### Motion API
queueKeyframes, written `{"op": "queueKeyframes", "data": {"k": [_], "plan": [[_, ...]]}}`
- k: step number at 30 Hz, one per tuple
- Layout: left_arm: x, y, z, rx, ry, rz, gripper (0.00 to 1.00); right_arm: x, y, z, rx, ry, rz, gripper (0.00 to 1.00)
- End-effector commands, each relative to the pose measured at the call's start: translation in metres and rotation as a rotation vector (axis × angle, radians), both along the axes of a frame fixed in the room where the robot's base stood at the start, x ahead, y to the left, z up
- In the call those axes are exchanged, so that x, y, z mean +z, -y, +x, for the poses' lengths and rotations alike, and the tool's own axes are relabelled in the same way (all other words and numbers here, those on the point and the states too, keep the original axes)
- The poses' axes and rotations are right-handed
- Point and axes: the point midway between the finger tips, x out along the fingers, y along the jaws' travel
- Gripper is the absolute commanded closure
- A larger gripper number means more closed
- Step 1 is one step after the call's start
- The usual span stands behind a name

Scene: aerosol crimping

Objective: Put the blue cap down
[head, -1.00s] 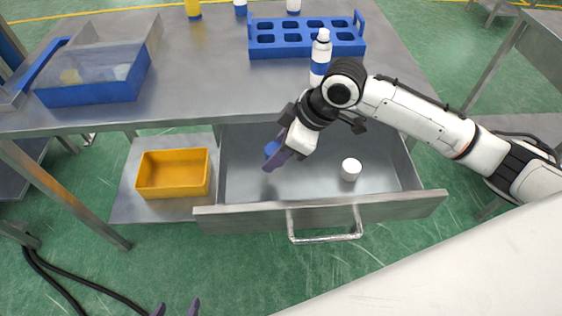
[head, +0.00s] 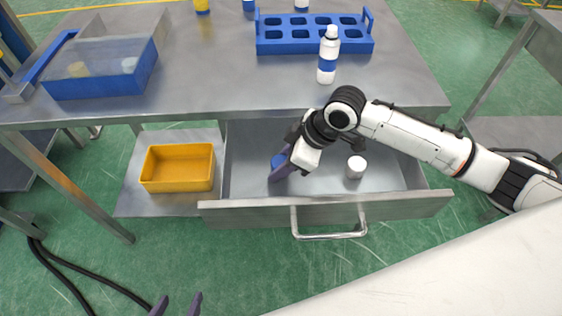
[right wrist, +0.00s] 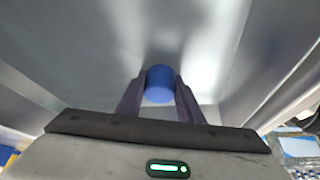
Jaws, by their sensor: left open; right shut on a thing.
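The blue cap (right wrist: 160,84) sits between the two fingers of my right gripper (right wrist: 160,98) in the right wrist view. In the head view the cap (head: 277,161) shows partly behind the fingers of my right gripper (head: 280,172), inside the open drawer (head: 240,180), towards its left side. Whether the cap touches the drawer floor I cannot tell. My right gripper is shut on the cap. My left gripper (head: 175,305) shows only its fingertips at the bottom edge, apart and empty.
A white cap (head: 356,167) stands in the drawer to the right. The drawer handle (head: 328,228) sticks out at the front. A yellow bin (head: 178,168) is on the shelf to the left. On the table above are a white-and-blue can (head: 328,54), a blue rack (head: 314,34) and a blue-edged box (head: 103,72).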

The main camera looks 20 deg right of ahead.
Motion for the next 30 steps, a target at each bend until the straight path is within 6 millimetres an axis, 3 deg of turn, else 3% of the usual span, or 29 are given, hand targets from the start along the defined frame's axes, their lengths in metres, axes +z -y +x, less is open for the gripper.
{"op": "queueKeyframes", "data": {"k": [5,6,9,20,23,30], "plan": [[0.000,0.000,0.000,-0.001,0.000,-0.001,0.44,-0.005,0.000,-0.002,0.001,-0.005,-0.003,0.96],[0.000,0.000,0.000,-0.001,0.000,-0.001,0.44,-0.006,0.000,-0.002,0.001,-0.007,-0.003,0.60],[0.000,0.000,0.000,-0.001,0.000,-0.001,0.44,-0.007,0.000,-0.003,0.002,-0.009,-0.003,0.48],[-0.001,0.000,0.000,-0.001,0.001,-0.001,0.44,-0.006,-0.001,-0.004,0.004,-0.011,-0.004,0.48],[-0.002,0.000,0.000,-0.001,0.002,-0.001,0.44,0.006,-0.001,-0.003,0.004,-0.007,-0.005,0.48],[0.004,0.000,0.000,0.000,0.001,0.000,0.44,0.055,0.022,-0.015,0.001,-0.002,-0.004,0.48]]}}
